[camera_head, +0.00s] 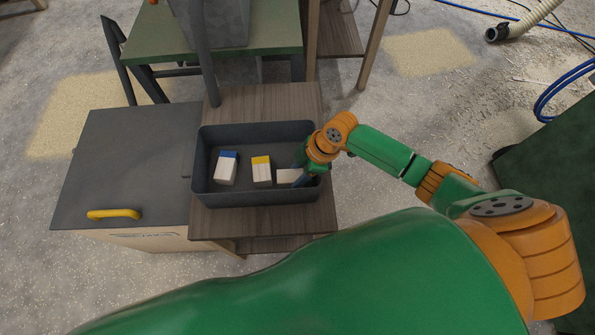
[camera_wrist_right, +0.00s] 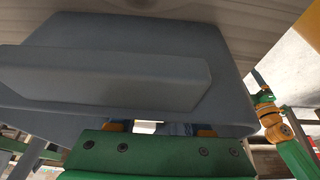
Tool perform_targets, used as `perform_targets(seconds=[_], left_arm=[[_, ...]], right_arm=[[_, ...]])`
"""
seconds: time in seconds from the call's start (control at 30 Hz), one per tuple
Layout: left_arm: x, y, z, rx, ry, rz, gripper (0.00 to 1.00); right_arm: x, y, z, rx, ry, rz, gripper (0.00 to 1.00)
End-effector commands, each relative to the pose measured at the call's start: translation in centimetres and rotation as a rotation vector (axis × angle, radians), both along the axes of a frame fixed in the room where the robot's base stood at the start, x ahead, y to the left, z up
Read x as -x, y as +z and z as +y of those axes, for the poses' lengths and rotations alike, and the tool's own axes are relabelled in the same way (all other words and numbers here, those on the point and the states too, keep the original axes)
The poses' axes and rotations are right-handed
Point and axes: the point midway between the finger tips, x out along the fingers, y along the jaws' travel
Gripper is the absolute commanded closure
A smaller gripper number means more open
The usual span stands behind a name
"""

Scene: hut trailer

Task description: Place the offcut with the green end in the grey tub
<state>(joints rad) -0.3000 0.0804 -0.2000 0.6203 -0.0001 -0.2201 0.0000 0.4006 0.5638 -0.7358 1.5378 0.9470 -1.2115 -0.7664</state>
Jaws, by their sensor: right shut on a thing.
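A dark grey open-topped tub (camera_head: 206,199) sits on a brown wooden stand. Inside it are an offcut with a blue end (camera_head: 225,170) and an offcut with a yellow end (camera_head: 261,172). A third pale offcut (camera_head: 288,176) is at the tub's right side, in my right gripper (camera_head: 303,177). My right gripper is shut on it, reaching inside the right wall. Its coloured end is hidden, so I cannot confirm green. In the right wrist view, a blue-grey body fills much of the picture, and a pale sliver (camera_wrist_right: 146,127) shows below it. My left gripper is out of view.
A grey container (camera_head: 222,25) stands on the green-topped table (camera_head: 150,28) at the back. A dark-topped box with a yellow handle (camera_head: 114,214) is beside the stand on the left. Wood shavings and a hose (camera_head: 510,27) lie on the floor at right.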

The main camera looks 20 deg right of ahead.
Motion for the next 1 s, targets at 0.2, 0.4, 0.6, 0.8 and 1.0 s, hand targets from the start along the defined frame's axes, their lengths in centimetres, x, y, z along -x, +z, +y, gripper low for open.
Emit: perform_targets(seconds=[0.2, 0.4, 0.6, 0.8, 1.0], left_arm=[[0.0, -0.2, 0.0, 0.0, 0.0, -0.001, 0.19], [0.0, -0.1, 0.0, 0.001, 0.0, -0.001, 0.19], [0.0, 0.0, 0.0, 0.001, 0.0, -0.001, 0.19], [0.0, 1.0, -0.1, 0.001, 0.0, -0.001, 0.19], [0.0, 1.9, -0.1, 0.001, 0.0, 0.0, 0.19]], right_arm=[[0.0, -0.3, 0.0, 0.0, 0.0, 0.0, 1.0], [0.0, -0.1, 0.0, 0.0, 0.0, 0.0, 0.21], [0.0, 0.0, 0.0, 0.0, 0.0, 0.0, 0.21], [0.2, 2.7, -1.0, 0.001, 0.0, -0.002, 0.21], [0.7, 7.5, -2.9, 0.001, -0.001, -0.004, 0.21]])
